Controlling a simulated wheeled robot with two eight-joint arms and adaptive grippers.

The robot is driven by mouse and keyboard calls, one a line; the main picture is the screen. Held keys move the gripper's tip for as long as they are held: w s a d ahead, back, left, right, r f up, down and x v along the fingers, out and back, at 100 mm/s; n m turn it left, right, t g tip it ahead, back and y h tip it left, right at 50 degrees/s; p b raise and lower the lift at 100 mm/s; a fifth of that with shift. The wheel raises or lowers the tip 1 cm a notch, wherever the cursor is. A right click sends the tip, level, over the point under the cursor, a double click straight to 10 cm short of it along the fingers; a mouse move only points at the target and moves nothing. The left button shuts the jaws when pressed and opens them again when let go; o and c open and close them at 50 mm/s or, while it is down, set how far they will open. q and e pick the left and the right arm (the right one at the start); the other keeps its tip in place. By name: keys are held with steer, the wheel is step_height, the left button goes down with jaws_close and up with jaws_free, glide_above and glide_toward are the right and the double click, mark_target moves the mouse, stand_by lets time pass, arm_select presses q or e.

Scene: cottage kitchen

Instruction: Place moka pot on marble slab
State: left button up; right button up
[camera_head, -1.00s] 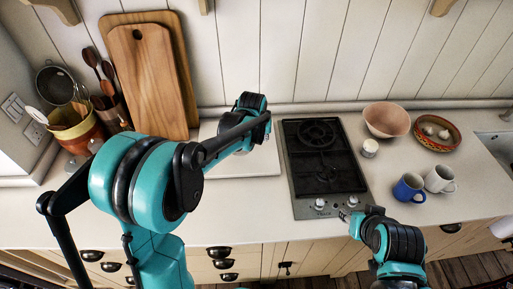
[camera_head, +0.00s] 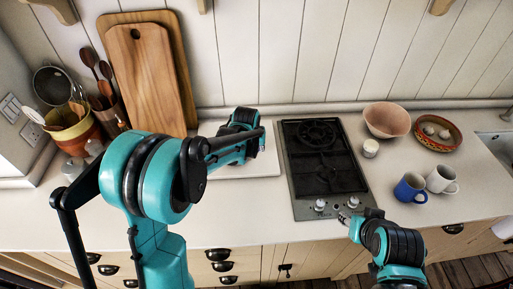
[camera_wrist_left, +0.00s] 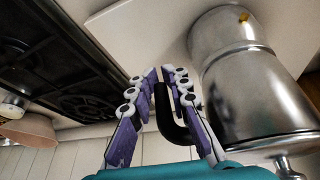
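The silver moka pot (camera_wrist_left: 255,90) shows large in the left wrist view, with its base toward the top of the picture and its lid toward the bottom. My left gripper (camera_wrist_left: 166,82) has its purple-padded fingers on either side of the pot's black handle (camera_wrist_left: 168,122) and appears shut on it. The pale marble slab (camera_head: 262,166) lies on the counter left of the stove, partly hidden by my left arm. It also shows behind the pot in the left wrist view (camera_wrist_left: 150,30). Contact between pot and slab cannot be told; the head view hides the pot. My right gripper (camera_head: 345,215) is small by the stove's front edge; its opening is unclear.
The black stove (camera_head: 322,160) is right of the slab. Wooden cutting boards (camera_head: 150,75) lean on the wall behind. A pink bowl (camera_head: 387,119), a basket (camera_head: 436,132), a blue mug (camera_head: 410,188) and a white mug (camera_head: 441,179) stand to the right. Counter is clear before the slab.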

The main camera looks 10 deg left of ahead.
arm_select(q)
steer(key=shift+o, duration=0.5)
steer(key=shift+r, duration=0.15)
steer(key=shift+r+p, duration=0.25)
steer(key=shift+p, duration=0.05)
steer(key=p+v, duration=0.2)
steer(key=v, duration=0.9)
steer(key=s+a+r+t, duration=0.1)
steer(key=s, duration=1)
steer(key=s+a+r+m+t, duration=0.1)
steer(key=s+a, duration=0.1)
steer(key=s, duration=0.9)
steer(key=shift+s+a+t, duration=0.3)
steer(key=shift+s, duration=0.05)
steer(key=shift+f, duration=0.1)
step_height(320, 180, down, 11)
steer(key=b, duration=1)
